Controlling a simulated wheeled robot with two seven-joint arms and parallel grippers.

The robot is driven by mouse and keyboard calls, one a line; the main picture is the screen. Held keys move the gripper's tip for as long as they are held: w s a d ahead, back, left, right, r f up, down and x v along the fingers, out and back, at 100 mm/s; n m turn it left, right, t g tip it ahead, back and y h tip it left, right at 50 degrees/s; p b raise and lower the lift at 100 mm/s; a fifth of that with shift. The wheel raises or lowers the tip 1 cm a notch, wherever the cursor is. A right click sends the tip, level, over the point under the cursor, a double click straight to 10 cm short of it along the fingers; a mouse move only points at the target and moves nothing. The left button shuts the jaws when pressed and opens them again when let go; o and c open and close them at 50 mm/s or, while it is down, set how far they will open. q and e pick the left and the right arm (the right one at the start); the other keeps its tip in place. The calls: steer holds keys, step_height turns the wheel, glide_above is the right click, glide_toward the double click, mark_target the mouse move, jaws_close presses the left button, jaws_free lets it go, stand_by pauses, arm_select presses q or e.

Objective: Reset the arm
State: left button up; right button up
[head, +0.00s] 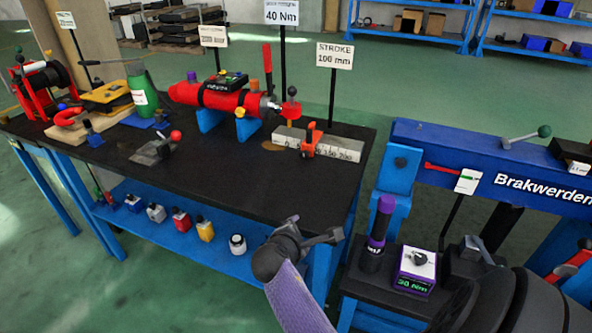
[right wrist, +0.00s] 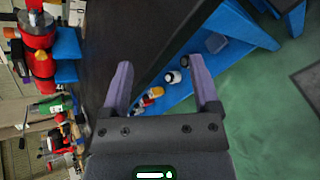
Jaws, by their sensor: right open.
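My right gripper (head: 315,230) is in front of the black workbench's right end in the head view, low and near its front edge. In the right wrist view its two purple fingers (right wrist: 158,66) stand wide apart with nothing between them. The shelf and bottles behind show through the gap. My left gripper is not in view. The black workbench (head: 230,165) carries a red cylinder (head: 215,95) on blue stands, which also shows in the right wrist view (right wrist: 38,28). No single arm on the bench can be picked out as the one meant.
A blue rig (head: 405,160) stands right of the bench, with a purple-capped black tool (head: 378,225) and a purple display box (head: 417,268). Several small bottles stand on the lower blue shelf (head: 255,232). Tall sign posts (head: 333,55) rise from the bench. Green floor is free behind.

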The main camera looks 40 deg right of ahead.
steer(key=shift+s+a+f+m+y, duration=0.2)
steer(key=shift+s+a+m, duration=0.15)
steer(key=shift+s+m, duration=0.1)
steer(key=shift+s+a+f+m+y, duration=0.2)
steer(key=shift+s+a+m, duration=0.15)
steer(key=shift+s, duration=0.1)
